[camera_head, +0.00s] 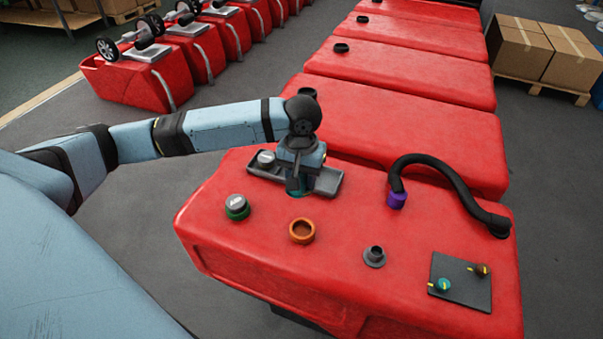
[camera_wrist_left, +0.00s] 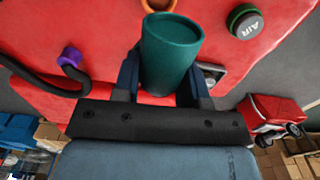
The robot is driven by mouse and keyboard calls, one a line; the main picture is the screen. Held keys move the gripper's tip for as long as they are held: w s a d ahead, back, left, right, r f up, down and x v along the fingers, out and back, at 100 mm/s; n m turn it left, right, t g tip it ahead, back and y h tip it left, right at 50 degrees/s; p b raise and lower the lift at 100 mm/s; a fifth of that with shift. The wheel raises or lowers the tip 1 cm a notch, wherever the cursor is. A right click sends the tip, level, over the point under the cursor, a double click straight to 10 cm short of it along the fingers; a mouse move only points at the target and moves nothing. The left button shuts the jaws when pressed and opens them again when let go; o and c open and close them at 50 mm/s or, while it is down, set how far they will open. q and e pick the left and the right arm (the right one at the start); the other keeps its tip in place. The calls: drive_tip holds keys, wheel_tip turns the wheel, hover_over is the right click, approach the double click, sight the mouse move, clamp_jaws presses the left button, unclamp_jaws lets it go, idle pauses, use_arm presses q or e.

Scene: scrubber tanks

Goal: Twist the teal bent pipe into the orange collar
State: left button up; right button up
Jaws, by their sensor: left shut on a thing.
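The teal pipe (camera_wrist_left: 172,55) is held between the fingers of my left gripper (camera_wrist_left: 165,85), its wide round end toward the wrist camera. In the head view my left gripper (camera_head: 297,181) is over the grey tray on the red tank, and only a little of the teal pipe (camera_head: 296,190) shows below the fingers. Any bend in the pipe is hidden. The orange collar (camera_head: 302,239) stands on the tank top in front of the gripper, apart from the pipe, and looks empty. Its edge also shows at the top of the left wrist view (camera_wrist_left: 158,6). My right gripper is not in view.
The grey tray (camera_head: 327,182) holds a silver-topped cap (camera_head: 266,157). A green-ringed AIR cap (camera_head: 237,208) is left of the orange collar. A dark grey collar (camera_head: 374,258), a purple collar (camera_head: 397,200) with a black hose (camera_head: 455,178), and a black valve plate (camera_head: 458,290) are to the right.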

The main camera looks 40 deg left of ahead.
use_arm(q)
drive_tip(key=p, duration=0.3)
drive_tip(key=shift+f, duration=0.3)
idle(3.2)
idle(0.4)
drive_tip(key=shift+m+p, duration=0.7)
drive_tip(key=shift+p, duration=0.8)
drive_tip(key=shift+r+m+p, duration=0.1)
drive_tip(key=shift+m+p, duration=0.4)
drive_tip(key=shift+p, duration=0.4)
drive_tip(key=shift+a+m+p, duration=0.1)
drive_tip(key=shift+m+p, duration=0.2)
drive_tip(key=shift+p, duration=0.1)
